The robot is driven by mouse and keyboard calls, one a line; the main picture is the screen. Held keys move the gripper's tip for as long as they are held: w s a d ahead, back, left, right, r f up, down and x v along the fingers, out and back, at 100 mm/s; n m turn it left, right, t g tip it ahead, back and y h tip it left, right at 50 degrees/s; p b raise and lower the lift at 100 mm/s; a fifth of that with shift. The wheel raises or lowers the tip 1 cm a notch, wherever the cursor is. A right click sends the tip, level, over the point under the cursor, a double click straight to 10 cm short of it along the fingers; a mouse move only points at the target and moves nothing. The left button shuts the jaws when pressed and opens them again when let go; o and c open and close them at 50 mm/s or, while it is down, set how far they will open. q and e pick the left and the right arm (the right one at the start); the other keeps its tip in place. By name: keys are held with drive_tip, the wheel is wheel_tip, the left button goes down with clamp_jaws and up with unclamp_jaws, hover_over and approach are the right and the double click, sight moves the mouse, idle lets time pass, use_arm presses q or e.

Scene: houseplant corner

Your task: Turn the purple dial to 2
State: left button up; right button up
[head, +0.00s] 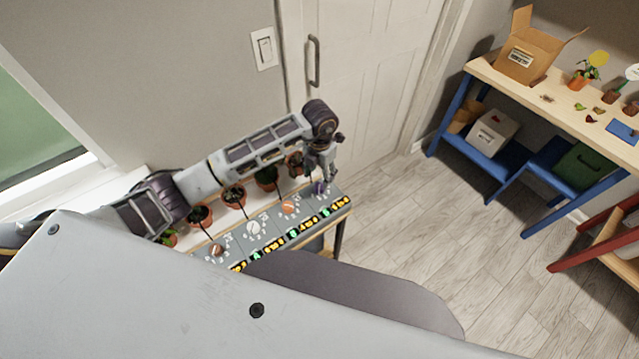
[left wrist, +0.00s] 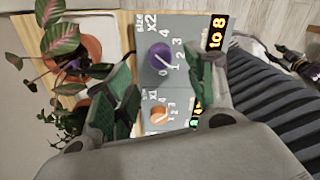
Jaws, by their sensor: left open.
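The purple dial (head: 320,188) is at the far right end of a grey control panel (head: 268,243). The left wrist view shows the dial (left wrist: 160,58) close up, with white numbers around it, an "X2" label and a pale pointer line. The exact number that the pointer meets is hard to read. My left gripper (head: 322,173) hangs over the dial, pointing down. In the left wrist view its two green-padded fingers are apart, one on either side of the dial; I cannot tell whether they touch it. My right gripper is not seen.
An orange dial (head: 288,207) sits beside the purple one, with a white dial (head: 253,228) further left. Lit displays (left wrist: 214,33) run along the panel's front edge. Potted plants (head: 234,195) stand close behind the panel. A door (head: 360,70) is behind; clear floor lies right.

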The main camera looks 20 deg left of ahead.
sight(320, 186)
use_arm(q)
drive_tip(key=shift+f, duration=3.1)
drive_tip(key=c, duration=1.1)
drive_tip(key=shift+n+p, duration=0.3)
drive_tip(key=shift+n, duration=0.2)
drive_tip(key=n, duration=0.3)
drive_tip(key=shift+n, duration=1.8)
drive_tip(key=shift+p, duration=0.3)
